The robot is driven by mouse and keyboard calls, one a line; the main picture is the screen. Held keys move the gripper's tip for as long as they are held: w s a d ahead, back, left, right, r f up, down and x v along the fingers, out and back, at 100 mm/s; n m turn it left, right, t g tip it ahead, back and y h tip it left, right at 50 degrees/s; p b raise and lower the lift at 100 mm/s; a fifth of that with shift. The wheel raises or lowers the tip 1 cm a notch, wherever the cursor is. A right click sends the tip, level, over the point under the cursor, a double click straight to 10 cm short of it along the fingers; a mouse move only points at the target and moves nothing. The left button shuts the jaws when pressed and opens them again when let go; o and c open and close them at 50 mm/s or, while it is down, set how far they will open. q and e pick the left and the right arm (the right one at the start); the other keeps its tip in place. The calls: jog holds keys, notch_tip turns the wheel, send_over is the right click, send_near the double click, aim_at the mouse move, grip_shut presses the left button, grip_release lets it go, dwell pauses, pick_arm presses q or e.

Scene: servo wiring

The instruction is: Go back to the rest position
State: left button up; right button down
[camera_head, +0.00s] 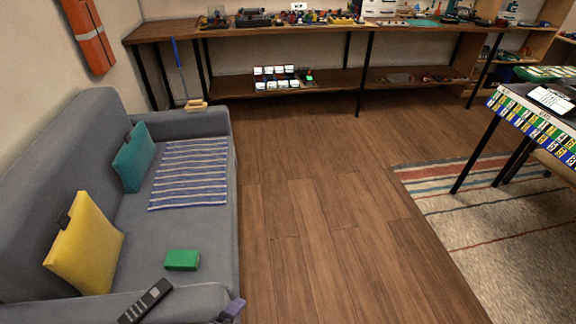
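Neither of my grippers shows in the head view, and no part of my arms can be made out. The view looks over a room with a grey sofa (60,150) on the left and a long wooden workbench (240,33) along the back wall. No servo or wiring can be told apart at this distance. Small tools and parts on the bench top are too small to name.
A yellow cushion (85,245), teal cushion (134,158), striped cloth (191,173), green box (182,260) and black remote (146,301) lie on the sofa. A table (537,121) stands at right by a striped rug (475,215). The wooden floor (315,215) between is clear.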

pick_arm(q)
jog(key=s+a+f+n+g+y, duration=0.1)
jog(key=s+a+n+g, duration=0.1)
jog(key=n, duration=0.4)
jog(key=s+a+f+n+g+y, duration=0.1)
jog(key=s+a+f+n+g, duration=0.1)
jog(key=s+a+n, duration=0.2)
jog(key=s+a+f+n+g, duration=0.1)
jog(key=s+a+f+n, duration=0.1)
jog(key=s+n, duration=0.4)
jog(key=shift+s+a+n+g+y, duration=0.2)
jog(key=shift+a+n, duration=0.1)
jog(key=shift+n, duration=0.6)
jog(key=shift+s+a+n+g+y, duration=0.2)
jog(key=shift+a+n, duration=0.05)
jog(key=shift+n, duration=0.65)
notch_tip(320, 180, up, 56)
jog(key=p, duration=5.5)
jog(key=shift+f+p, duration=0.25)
jog(key=shift+p, duration=0.05)
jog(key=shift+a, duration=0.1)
